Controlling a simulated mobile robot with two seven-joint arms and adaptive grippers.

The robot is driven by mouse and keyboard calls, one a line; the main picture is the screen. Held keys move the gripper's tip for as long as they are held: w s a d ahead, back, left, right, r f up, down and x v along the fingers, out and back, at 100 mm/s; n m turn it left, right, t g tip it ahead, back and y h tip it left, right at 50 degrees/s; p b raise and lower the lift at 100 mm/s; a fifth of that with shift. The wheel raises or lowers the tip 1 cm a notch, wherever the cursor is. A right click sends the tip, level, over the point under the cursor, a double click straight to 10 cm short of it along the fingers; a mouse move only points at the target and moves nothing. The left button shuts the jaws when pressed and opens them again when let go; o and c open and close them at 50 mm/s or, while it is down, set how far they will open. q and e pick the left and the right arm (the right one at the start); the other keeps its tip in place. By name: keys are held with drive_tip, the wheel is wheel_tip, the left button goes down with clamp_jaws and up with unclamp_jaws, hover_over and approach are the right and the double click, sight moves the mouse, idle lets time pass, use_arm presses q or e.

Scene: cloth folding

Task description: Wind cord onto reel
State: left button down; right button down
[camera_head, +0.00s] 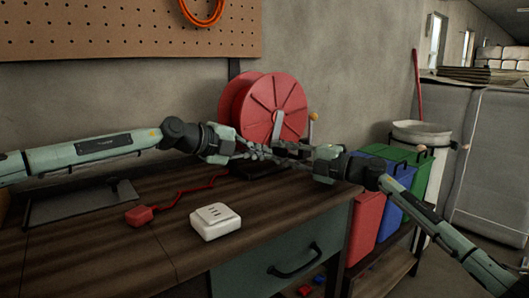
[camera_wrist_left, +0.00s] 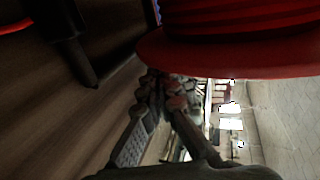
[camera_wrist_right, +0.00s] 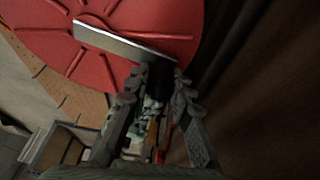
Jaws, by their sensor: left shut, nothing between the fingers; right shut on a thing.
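The red reel (camera_head: 275,98) stands upright at the back of the workbench, with a grey crank arm (camera_head: 278,124) on its face. The red cord (camera_head: 185,192) runs slack across the bench from a red plug (camera_head: 140,215) toward the reel's base. My left gripper (camera_head: 262,152) is shut and empty, low in front of the reel; the left wrist view shows the reel's rim (camera_wrist_left: 240,58) close above it. My right gripper (camera_head: 282,149) is shut at the end of the crank arm, which meets its fingertips in the right wrist view (camera_wrist_right: 120,40); the gripped part is hidden.
A white socket box (camera_head: 215,221) sits near the bench front. Red, blue (camera_head: 394,206) and green bins stand right of the bench. The bench's front left is mostly clear.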

use_arm(q)
drive_tip(key=shift+w+d, duration=0.35)
drive_tip(key=shift+d, duration=0.1)
drive_tip(key=shift+w+d+f, duration=0.15)
drive_tip(key=shift+d+f, duration=0.1)
drive_tip(key=shift+d, duration=0.15)
drive_tip(key=shift+w+d+h, duration=0.15)
drive_tip(key=shift+h, duration=0.15)
use_arm(e)
drive_tip(key=shift+s+a, duration=0.1)
drive_tip(key=shift+a, duration=0.1)
use_arm(q)
drive_tip(key=shift+d, duration=0.1)
use_arm(e)
drive_tip(key=c, duration=1.3)
unclamp_jaws()
drive_tip(key=shift+d, duration=0.15)
